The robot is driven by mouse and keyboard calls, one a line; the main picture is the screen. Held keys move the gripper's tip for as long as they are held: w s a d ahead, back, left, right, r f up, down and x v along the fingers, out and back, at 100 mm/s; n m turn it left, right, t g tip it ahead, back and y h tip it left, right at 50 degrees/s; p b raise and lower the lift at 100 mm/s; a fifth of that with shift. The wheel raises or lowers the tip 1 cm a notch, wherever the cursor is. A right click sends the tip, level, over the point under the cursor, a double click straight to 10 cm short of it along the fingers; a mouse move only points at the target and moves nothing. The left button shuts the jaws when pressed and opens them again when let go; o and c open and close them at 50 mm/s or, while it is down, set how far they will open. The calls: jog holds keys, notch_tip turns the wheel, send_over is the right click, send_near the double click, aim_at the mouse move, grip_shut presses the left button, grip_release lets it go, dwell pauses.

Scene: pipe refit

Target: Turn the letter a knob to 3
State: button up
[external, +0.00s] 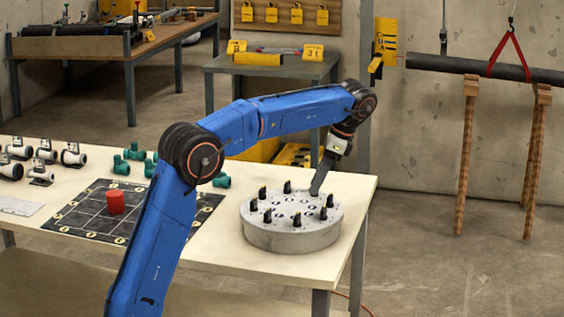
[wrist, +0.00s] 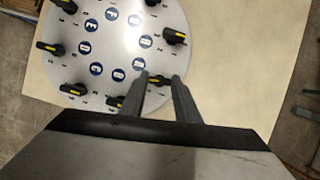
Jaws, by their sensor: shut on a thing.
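A round grey drum (external: 290,240) stands on the table, with several black knobs around its top and blue round letter labels inside their ring. My gripper (external: 316,190) reaches down onto the far right part of the drum's top. In the wrist view, my gripper (wrist: 158,82) has its two fingers closed around a black knob (wrist: 160,80) with a yellow mark. The fingers partly hide this knob. The other knobs, such as one at the left (wrist: 50,48), stand free. The letters are too small and turned for me to tell surely which one is the letter a knob.
A red cup-like piece (external: 116,202) stands on a dark gridded mat (external: 75,218) left of the drum. Green fittings (external: 134,152) and white pipe pieces (external: 72,155) lie behind it. The table (external: 215,265) is bare at the front.

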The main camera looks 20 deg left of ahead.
jog(key=shift+m, duration=0.5)
jog(key=o, duration=1)
jog(key=shift+o, duration=0.2)
jog(key=v, duration=0.7)
jog(key=shift+s+r, duration=0.2)
jog(key=shift+d, duration=0.1)
